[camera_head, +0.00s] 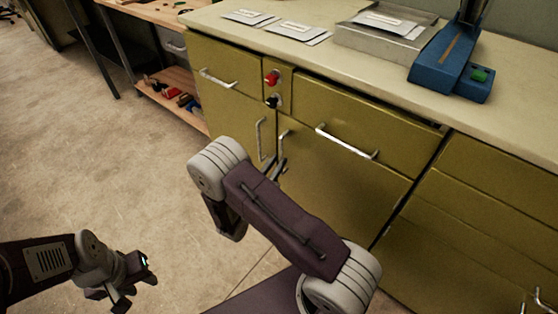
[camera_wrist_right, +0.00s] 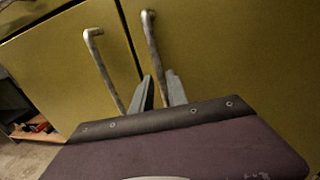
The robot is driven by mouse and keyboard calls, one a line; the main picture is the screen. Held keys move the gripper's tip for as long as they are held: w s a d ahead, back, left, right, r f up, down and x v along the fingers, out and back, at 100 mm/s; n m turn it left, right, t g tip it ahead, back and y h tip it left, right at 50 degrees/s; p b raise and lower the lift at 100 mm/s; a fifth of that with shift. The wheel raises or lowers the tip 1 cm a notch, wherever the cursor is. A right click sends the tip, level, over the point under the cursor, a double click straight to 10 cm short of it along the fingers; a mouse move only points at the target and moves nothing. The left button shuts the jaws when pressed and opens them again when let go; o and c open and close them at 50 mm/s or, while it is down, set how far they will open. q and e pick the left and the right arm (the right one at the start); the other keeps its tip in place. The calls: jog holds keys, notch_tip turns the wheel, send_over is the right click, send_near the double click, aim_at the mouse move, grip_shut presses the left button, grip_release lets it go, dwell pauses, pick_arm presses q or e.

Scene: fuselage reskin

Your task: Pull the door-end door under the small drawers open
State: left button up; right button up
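The olive cabinet has two doors under its small drawers: a left door (camera_head: 240,118) and a right door (camera_head: 335,185), each with an upright metal bar handle. Both doors look closed. In the right wrist view the left door's handle (camera_wrist_right: 103,68) stands left of my right gripper's fingers (camera_wrist_right: 160,88). The right door's handle (camera_wrist_right: 152,42) runs down to between the two fingertips, which are apart; contact cannot be told. In the head view my right gripper (camera_head: 279,166) is at these handles, partly hidden by its arm. My left gripper (camera_head: 128,284) is open and empty above the floor.
Small drawers (camera_head: 222,78) with bar handles sit above the doors, with a red knob (camera_head: 271,78) and a black knob between them. The countertop (camera_head: 330,60) carries packets, a metal box and a blue device (camera_head: 450,60). Bare floor lies to the left.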

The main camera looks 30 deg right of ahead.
jog(key=shift+b+x, duration=0.3)
jog(key=shift+x, duration=1.2)
grip_shut()
jog(key=shift+s, duration=0.1)
